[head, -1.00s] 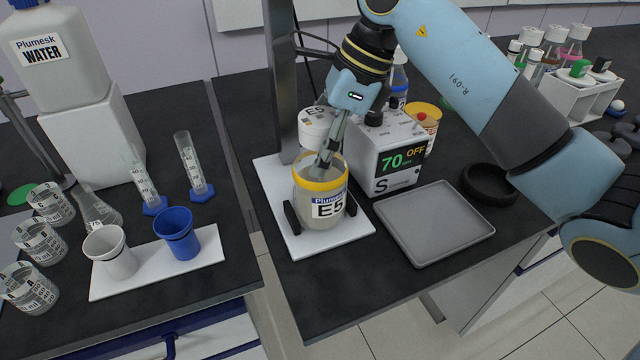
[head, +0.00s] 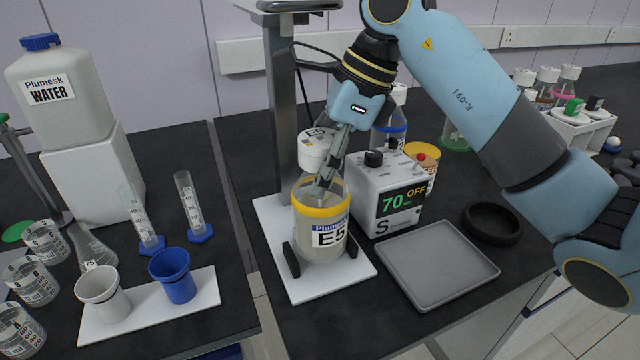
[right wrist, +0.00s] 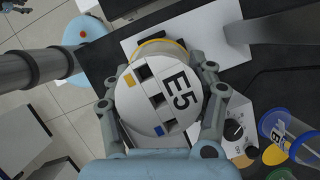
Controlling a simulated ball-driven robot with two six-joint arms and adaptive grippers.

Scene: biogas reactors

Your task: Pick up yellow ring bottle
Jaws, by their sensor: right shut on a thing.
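The yellow ring bottle (head: 318,250) is a clear jar with pale contents, an E5 label, a yellow ring around it and a white E5 lid (head: 312,155) on top. It is upright on a white stand (head: 345,280), between black side brackets. My right gripper (head: 324,184) comes down from above and is shut on the upper part of the bottle, one finger in front; the other is mostly hidden. In the right wrist view the fingers lie either side of the lid (right wrist: 150,105), with the yellow ring partly showing beyond.
A heater box (head: 385,200) reading 70 stands close right of the bottle. A grey tray (head: 435,265) and a black ring (head: 492,222) lie further right. A grey post (head: 282,100) rises behind. White and blue cups stand on the left bench, past a gap.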

